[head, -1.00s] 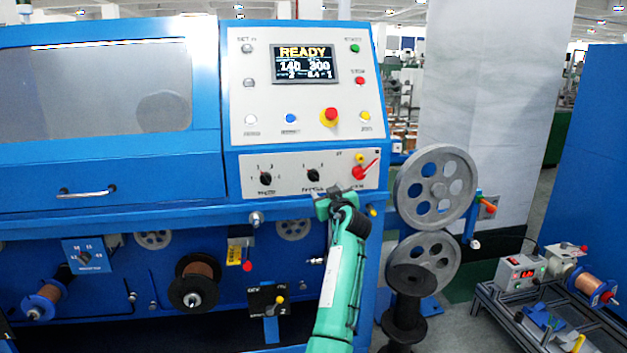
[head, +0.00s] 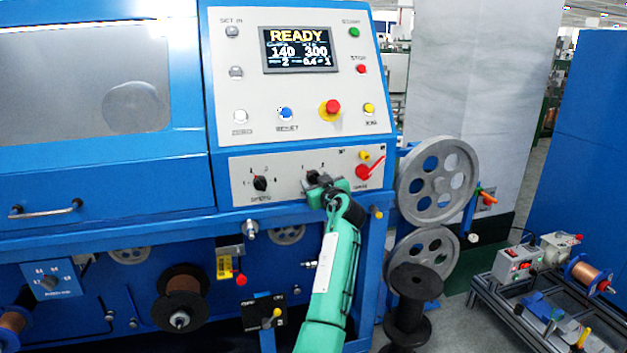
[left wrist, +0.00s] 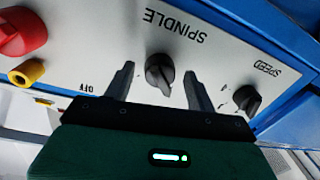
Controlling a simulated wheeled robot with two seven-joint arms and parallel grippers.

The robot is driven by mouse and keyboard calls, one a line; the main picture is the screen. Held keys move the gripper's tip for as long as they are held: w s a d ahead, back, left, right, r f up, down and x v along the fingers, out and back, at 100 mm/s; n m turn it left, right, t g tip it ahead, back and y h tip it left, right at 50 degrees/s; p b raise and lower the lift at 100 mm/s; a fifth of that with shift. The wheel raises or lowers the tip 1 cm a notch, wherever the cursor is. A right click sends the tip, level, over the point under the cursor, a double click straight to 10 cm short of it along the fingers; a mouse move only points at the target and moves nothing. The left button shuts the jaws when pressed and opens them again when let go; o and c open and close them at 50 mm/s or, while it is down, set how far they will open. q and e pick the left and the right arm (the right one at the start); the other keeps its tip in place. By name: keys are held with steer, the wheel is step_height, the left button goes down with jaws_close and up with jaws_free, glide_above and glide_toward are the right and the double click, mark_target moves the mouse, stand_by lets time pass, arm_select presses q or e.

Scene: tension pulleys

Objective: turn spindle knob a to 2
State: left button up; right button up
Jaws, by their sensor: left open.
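The black spindle knob (left wrist: 158,72) sits on the white lower panel, with the word SPINDLE beside it, upside down in the left wrist view. In the head view the knob (head: 312,176) is partly covered by my left gripper (head: 318,187). My left gripper, also in the left wrist view (left wrist: 158,70), is open, with one finger on each side of the knob. Gaps show between the fingers and the knob, so it is not gripped. I cannot read which number the knob points to. My right gripper is not in view.
The black speed knob (head: 260,183) is left of the spindle knob. A red switch (head: 363,172) and a small yellow button (head: 364,155) are to its right. The display (head: 300,50) reads READY. Grey pulleys (head: 437,180) stand right of the machine.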

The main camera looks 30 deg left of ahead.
arm_select(q)
steer(key=c, duration=1)
